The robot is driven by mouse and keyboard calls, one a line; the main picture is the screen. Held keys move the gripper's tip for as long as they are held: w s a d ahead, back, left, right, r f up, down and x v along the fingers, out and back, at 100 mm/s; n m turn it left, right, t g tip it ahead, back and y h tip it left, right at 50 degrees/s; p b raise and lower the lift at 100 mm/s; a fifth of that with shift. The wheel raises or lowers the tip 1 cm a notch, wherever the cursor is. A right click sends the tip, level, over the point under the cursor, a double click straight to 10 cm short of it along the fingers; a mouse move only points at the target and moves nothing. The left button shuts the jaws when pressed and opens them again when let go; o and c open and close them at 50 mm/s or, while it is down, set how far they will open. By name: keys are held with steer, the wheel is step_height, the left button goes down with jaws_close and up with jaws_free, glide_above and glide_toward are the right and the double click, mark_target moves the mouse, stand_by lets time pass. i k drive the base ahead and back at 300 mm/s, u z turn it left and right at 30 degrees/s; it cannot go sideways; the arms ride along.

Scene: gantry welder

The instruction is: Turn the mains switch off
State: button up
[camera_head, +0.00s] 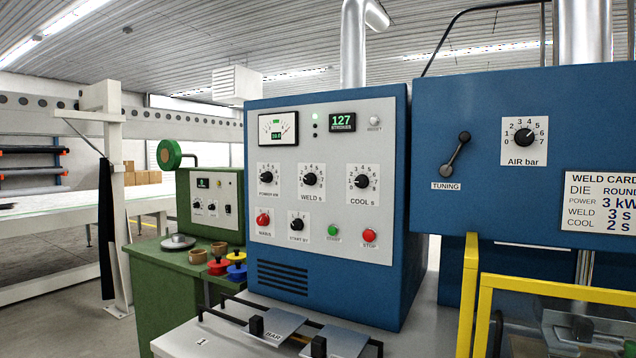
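The mains switch (263,219) is a red rotary knob at the lower left of the light grey panel (340,150) on the blue welder cabinet. A small label under it appears to read MAINS. The knob's exact pointing direction is too small to tell. The strokes display (342,122) above is lit green and reads 127. My gripper is not in view.
Near the switch are a black START BY knob (297,224), a green start button (333,230) and a red stop button (369,235). Black rails and plates (270,326) stand in front below. A yellow guard frame (540,288) is at right, a green cabinet (165,295) at left.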

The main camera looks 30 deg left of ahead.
mark_target(264, 220)
steer(key=u, duration=0.15)
steer(key=k, duration=0.5)
steer(key=u, duration=0.5)
steer(key=i, duration=0.2)
steer(key=u, duration=0.75)
steer(key=k, duration=0.85)
steer(key=u, duration=0.2)
steer(key=i, duration=0.85)
steer(key=z, duration=0.1)
